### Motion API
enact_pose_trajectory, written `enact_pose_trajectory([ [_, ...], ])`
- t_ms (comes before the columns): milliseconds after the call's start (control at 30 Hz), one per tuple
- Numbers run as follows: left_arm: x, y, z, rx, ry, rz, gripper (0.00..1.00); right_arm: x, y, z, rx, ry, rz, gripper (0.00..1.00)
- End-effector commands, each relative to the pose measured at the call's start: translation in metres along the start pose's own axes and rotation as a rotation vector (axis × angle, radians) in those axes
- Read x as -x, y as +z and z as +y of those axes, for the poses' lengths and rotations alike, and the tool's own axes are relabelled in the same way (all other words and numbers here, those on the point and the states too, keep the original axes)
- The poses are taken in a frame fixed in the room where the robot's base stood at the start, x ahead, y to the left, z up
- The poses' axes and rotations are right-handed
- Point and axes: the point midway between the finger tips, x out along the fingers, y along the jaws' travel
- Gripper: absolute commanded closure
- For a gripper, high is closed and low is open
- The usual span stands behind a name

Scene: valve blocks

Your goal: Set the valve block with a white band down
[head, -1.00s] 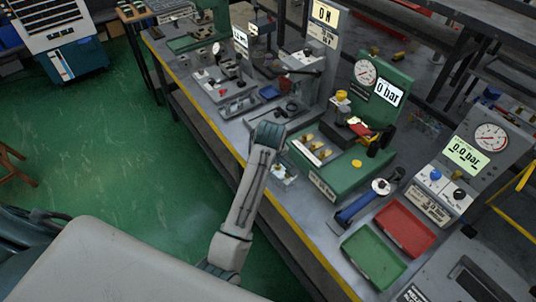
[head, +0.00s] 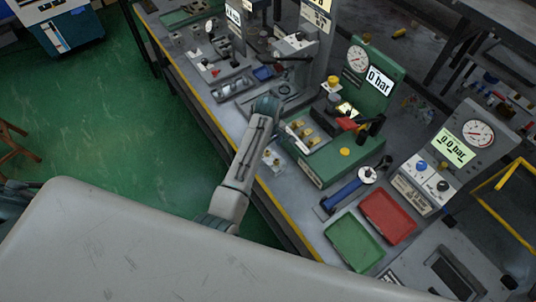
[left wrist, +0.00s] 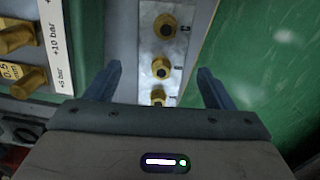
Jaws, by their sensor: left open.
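A silver block with brass fittings (left wrist: 160,52) sits at the bench edge. In the left wrist view it lies between and beyond the two fingers of my left gripper (left wrist: 158,80), which are open with nothing clasped. The block also shows small in the head view (head: 271,159), beside my left forearm. I cannot make out a white band on it. In the head view my left gripper's fingertips are hidden by the arm. My right gripper is not in view.
A green test rig (head: 325,160) with a gauge and brass fittings stands beside the block. A red tray (head: 388,217) and a green tray (head: 353,242) lie further right, near a blue-handled tool (head: 345,193). A grey gauge box (head: 450,155) stands behind. Green floor is left of the yellow bench edge.

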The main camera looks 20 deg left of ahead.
Motion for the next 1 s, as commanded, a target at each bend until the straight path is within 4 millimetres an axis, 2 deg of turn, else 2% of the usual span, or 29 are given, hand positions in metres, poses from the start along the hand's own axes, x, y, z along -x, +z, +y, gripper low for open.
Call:
enact_pose_trajectory([
  [33, -0.002, -0.002, 0.001, 0.0, -0.003, -0.001, 0.24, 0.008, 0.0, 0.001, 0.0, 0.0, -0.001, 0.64],
  [233, -0.025, -0.002, 0.002, -0.001, -0.001, -0.001, 0.24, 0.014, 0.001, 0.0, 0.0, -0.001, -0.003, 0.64],
  [500, -0.03, -0.002, 0.002, 0.0, 0.002, 0.0, 0.24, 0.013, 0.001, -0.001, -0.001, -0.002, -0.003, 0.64],
  [567, -0.03, -0.002, 0.002, 0.0, 0.002, 0.0, 0.33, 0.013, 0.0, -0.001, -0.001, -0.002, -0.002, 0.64],
  [900, -0.029, -0.002, 0.002, 0.0, 0.001, 0.0, 1.0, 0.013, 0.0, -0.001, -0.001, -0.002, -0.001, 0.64],
  [1000, -0.028, -0.003, 0.003, 0.0, 0.005, 0.001, 1.0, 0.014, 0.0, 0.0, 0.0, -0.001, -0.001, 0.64],
])
